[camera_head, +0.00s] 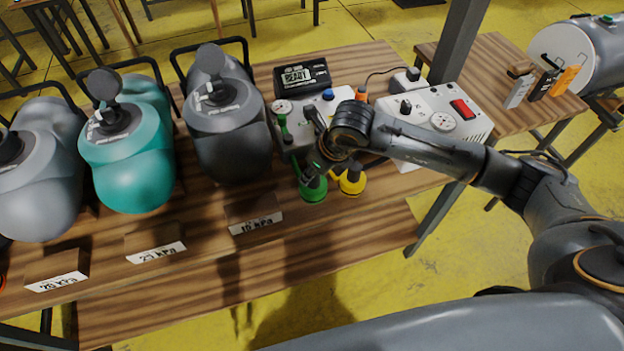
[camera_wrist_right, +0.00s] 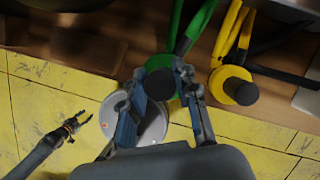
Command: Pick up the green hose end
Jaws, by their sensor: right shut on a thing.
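The green hose end (camera_head: 313,190) hangs at the front edge of the wooden bench in the head view, with a wide green round head. In the right wrist view its green hose (camera_wrist_right: 203,25) runs down to a dark round tip (camera_wrist_right: 160,84) between my fingers. My right gripper (camera_head: 322,168) reaches it from the right. In the right wrist view the right gripper (camera_wrist_right: 163,92) is shut on the hose end, one finger on each side. My left gripper (camera_wrist_right: 72,128) shows small at the lower left of that view; its jaw state is unclear.
A yellow hose end (camera_head: 352,182) hangs close on the right of the green one.

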